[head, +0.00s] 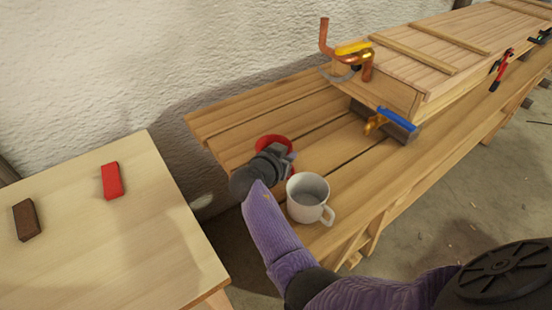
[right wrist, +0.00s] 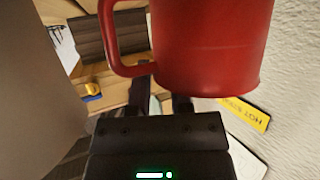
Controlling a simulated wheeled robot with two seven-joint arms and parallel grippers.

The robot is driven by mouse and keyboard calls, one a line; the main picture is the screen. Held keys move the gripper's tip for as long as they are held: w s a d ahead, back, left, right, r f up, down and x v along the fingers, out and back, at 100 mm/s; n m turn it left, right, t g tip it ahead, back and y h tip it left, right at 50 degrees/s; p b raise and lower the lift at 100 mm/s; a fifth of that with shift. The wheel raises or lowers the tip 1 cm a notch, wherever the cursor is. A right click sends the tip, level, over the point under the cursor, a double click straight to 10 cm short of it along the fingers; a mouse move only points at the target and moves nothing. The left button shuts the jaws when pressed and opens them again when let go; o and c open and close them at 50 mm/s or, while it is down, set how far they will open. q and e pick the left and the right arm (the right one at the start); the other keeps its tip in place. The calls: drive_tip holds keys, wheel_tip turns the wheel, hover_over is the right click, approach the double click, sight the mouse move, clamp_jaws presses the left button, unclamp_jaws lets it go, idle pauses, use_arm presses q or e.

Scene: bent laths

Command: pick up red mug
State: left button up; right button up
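The red mug (head: 272,139) stands on the slatted wooden bench, partly hidden behind my right gripper in the head view. In the right wrist view the red mug (right wrist: 212,45) is large and close, with its handle on the left. My right gripper (head: 284,152) is right at the mug. In the right wrist view its two dark fingers (right wrist: 162,103) stand apart with a gap between them; their ends are hidden by the mug, so contact is unclear. My left gripper is not in view.
A white mug (head: 301,205) stands close beside my right gripper on the bench (head: 235,119). Clamps (head: 355,50) and a planked wooden piece (head: 420,62) occupy the bench's far part. A separate table (head: 100,240) at left holds a red block (head: 111,181) and a brown block (head: 26,220).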

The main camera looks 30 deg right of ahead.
clamp_jaws()
